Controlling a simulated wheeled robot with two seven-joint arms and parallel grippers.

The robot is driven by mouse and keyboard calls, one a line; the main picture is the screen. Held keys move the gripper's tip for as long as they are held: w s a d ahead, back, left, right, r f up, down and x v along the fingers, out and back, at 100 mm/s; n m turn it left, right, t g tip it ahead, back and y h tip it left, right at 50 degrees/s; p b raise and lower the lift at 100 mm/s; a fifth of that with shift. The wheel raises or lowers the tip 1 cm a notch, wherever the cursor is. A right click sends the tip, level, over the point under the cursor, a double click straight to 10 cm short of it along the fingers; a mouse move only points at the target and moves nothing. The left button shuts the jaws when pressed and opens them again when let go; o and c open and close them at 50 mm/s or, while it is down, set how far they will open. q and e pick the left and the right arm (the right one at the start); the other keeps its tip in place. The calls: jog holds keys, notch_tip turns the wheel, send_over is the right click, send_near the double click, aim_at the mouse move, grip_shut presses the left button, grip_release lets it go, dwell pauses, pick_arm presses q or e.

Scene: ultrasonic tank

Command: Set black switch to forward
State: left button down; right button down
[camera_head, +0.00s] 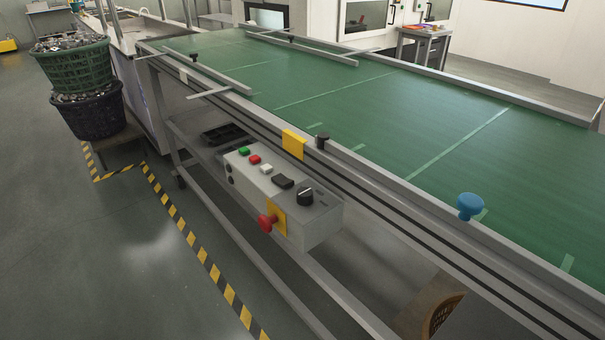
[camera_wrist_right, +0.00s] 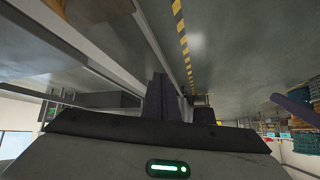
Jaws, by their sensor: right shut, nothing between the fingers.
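A grey control box (camera_head: 318,230) hangs on the near side of the conveyor in the head view. Its top carries a black rotary switch (camera_head: 305,196) with a pale pointer line, and a black rocker-like piece (camera_head: 282,182) to its left. The knob's labels are too small to read. My right gripper (camera_wrist_right: 163,97) shows only in the wrist view, its dark fingers shut together and empty. It touches no switch that I can see. My left gripper is not in view.
The box also has a green button (camera_head: 244,151), a red button (camera_head: 254,159), a white button (camera_head: 266,169) and a red mushroom knob (camera_head: 267,222) on its front. The green conveyor (camera_head: 400,130) lies behind, with a blue knob (camera_head: 470,206). Stacked baskets (camera_head: 78,68) stand left. Floor in front is clear.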

jog(key=w+d+r+g+h, duration=0.1)
jog(key=d+r+g, duration=0.1)
jog(key=r, duration=0.4)
jog(key=w+d+r+g, duration=0.1)
jog(key=d+r, duration=0.1)
jog(key=r, duration=0.4)
jog(key=w+a+r+n+t+y, duration=0.1)
jog(key=w+a+r, duration=0.3)
jog(key=w+r, duration=0.5)
jog(key=w+a+r+n+t+y, duration=0.2)
jog(key=w+a+r+y, duration=0.1)
jog(key=w+r, duration=0.5)
jog(key=w+a+r+n+t+y, duration=0.2)
jog(key=w+a+r, duration=0.3)
jog(key=w+r, duration=0.4)
jog(key=shift+w+a+r+p, duration=0.3)
jog(key=shift+w+r+p, duration=0.05)
jog(key=shift+w+p, duration=0.1)
send_over(294, 192)
jog(key=f, duration=0.3)
jog(key=shift+w+a+f, duration=0.2)
jog(key=shift+w+f, duration=0.05)
jog(key=shift+f, duration=0.1)
jog(key=f, duration=0.3)
jog(key=shift+s+d+f, duration=0.15)
jog(key=shift+s+f, duration=0.05)
jog(key=shift+f, duration=0.35)
